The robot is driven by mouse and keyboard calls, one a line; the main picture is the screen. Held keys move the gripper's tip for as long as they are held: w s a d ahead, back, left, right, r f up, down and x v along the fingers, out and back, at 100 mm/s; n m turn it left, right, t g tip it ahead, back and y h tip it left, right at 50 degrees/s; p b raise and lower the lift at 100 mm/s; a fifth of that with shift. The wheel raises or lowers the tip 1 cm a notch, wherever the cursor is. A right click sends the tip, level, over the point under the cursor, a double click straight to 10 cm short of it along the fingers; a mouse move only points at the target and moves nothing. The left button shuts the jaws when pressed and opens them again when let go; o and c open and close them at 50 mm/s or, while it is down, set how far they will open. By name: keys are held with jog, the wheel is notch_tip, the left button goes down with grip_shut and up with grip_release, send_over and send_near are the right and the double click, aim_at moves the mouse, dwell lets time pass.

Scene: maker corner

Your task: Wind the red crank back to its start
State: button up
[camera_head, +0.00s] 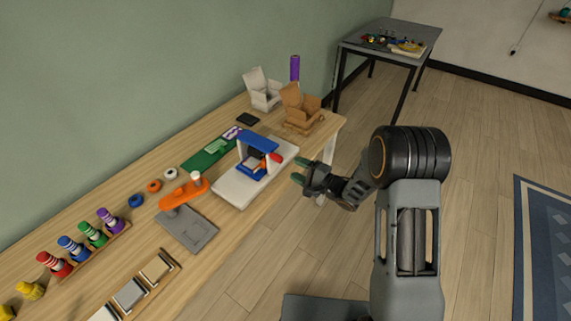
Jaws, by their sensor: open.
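The red crank (276,158) sits on the right side of a small blue-framed press (258,142). The press stands on a white base plate (231,188) on the wooden workbench. My gripper (305,171) is to the right of the crank, near the bench's front edge. It is open, with its two greenish fingertips apart and nothing between them. A gap shows between the fingertips and the crank in this view. The crank's exact angle is too small to tell.
An orange lever (183,194) with a white knob stands on a grey plate (189,234) left of the press. A rack of coloured spools (88,236) is at left. Floor is clear below my gripper.

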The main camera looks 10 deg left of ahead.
jog(key=v, duration=0.5)
jog(key=shift+s+d, duration=0.2)
jog(key=shift+d, duration=0.05)
